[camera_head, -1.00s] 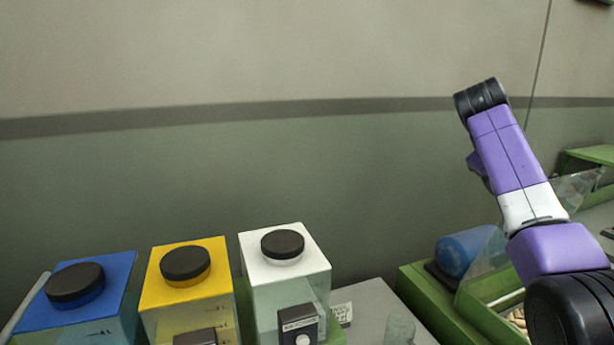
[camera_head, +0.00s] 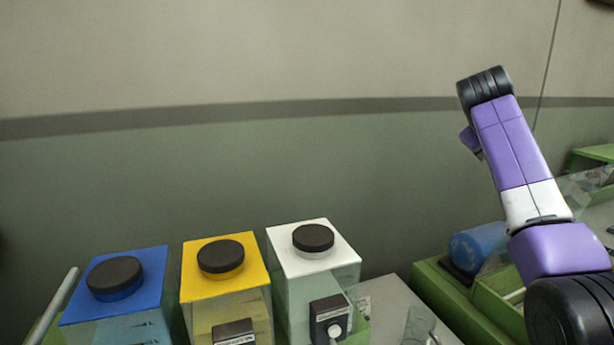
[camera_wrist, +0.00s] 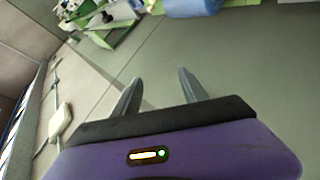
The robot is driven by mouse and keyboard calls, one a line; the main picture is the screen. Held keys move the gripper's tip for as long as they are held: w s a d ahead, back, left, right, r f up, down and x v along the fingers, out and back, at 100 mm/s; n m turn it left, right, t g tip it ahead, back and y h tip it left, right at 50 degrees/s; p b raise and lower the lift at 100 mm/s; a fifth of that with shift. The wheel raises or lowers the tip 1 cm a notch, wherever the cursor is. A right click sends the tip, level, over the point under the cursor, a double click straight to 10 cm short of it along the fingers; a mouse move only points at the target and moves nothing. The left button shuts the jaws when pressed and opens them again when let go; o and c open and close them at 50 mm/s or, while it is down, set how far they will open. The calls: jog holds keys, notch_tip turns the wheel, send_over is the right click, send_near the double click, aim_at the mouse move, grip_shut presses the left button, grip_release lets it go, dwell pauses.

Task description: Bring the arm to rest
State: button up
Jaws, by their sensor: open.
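My gripper (camera_wrist: 162,88) shows in the wrist view with its two grey fingers apart. Nothing is between them. They point over a bare grey-green surface, away from any object. My purple, white and black arm (camera_head: 508,145) rises at the right in the head view, its upper part leaning up and left in front of the wall. The gripper itself is not visible in the head view.
Three clear containers with blue (camera_head: 150,271), yellow (camera_head: 245,277) and white (camera_head: 336,261) tops and black caps stand at the lower left. A green-edged bench (camera_head: 440,300) bears a blue cylinder (camera_head: 478,247) beside my arm. A clear glass vessel (camera_head: 420,325) stands between.

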jog(key=a+f+t+y, duration=0.3)
jog(key=a+f+t, duration=0.4)
jog(key=a+f, duration=0.4)
jog(key=s+a+f+t+y+b, duration=0.1)
jog(key=s+a+f+y, duration=0.15)
jog(key=s+f, duration=0.5)
jog(key=s+a+f+t+y+b, duration=0.1)
jog(key=s+a+f+t, duration=0.1)
jog(key=s+a+f, duration=0.35)
jog(key=s+a+f+m+g, duration=0.1)
jog(key=s+f, duration=0.4)
jog(key=s, duration=1.2)
jog(key=s+a+f+g+y+b, duration=0.1)
jog(key=s+f, duration=0.4)
jog(key=s, duration=1.3)
jog(key=s+a+f+m+g+b, duration=0.1)
jog(key=s+f, duration=0.4)
jog(key=s, duration=1.2)
jog(key=shift+s+a+f+m+g, duration=0.3)
jog(key=shift+f+g, duration=0.05)
jog(key=shift+g, duration=0.25)
jog(key=shift+d+y, duration=0.1)
jog(key=shift+y, duration=0.15)
